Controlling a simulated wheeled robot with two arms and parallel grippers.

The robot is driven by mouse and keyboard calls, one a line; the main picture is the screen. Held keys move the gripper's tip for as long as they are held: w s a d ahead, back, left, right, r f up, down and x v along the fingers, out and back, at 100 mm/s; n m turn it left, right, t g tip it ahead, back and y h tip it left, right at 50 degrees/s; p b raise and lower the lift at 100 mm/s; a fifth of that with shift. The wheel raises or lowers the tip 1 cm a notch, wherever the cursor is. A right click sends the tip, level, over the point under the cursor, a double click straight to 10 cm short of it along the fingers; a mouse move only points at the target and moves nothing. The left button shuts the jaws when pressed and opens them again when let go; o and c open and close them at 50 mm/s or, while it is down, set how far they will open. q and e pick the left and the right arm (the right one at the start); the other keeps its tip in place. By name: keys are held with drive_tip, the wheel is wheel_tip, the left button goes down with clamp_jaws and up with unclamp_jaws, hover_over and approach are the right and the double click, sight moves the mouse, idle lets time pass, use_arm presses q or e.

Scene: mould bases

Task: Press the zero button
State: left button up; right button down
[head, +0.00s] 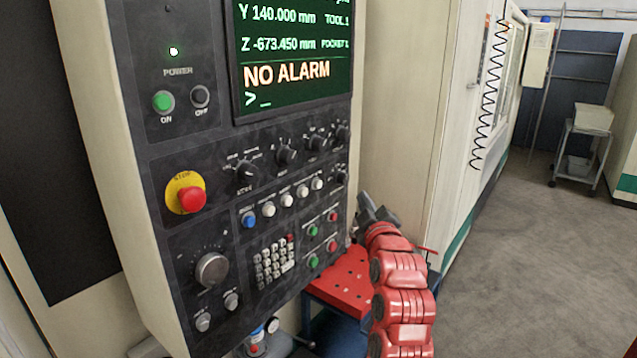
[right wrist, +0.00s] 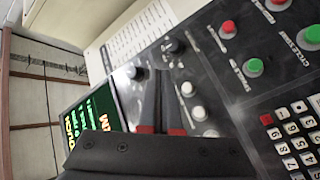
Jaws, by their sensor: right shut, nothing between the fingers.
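The machine's control panel (head: 150,235) fills the left and middle of the head view. A blue button (head: 249,219) stands at the left end of a row of white buttons (head: 286,200). A keypad of small white keys (head: 274,262) lies below; it also shows in the right wrist view (right wrist: 299,141). The labels are too small to tell which one is the zero button. My right gripper (head: 364,212) is at the panel's right edge in the head view. In the right wrist view its dark fingers (right wrist: 159,82) are shut and empty, pointing across the panel beside white buttons (right wrist: 187,89). My left gripper is out of view.
A red stop knob (head: 191,199) on a yellow ring, a round dial (head: 212,270) and green and red buttons (head: 332,246) share the panel. The screen (head: 290,60) reads NO ALARM. A red perforated surface (head: 345,285) is below. Open floor (head: 530,260) lies right.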

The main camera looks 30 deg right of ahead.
sight(318, 184)
drive_tip(key=shift+w, duration=0.1)
drive_tip(key=w+a+p, duration=0.3)
drive_tip(key=w, duration=0.5)
drive_tip(key=shift+a, duration=0.2)
idle(2.1)
drive_tip(key=shift+w+a+b, duration=0.15)
drive_tip(key=shift+w+b, duration=0.25)
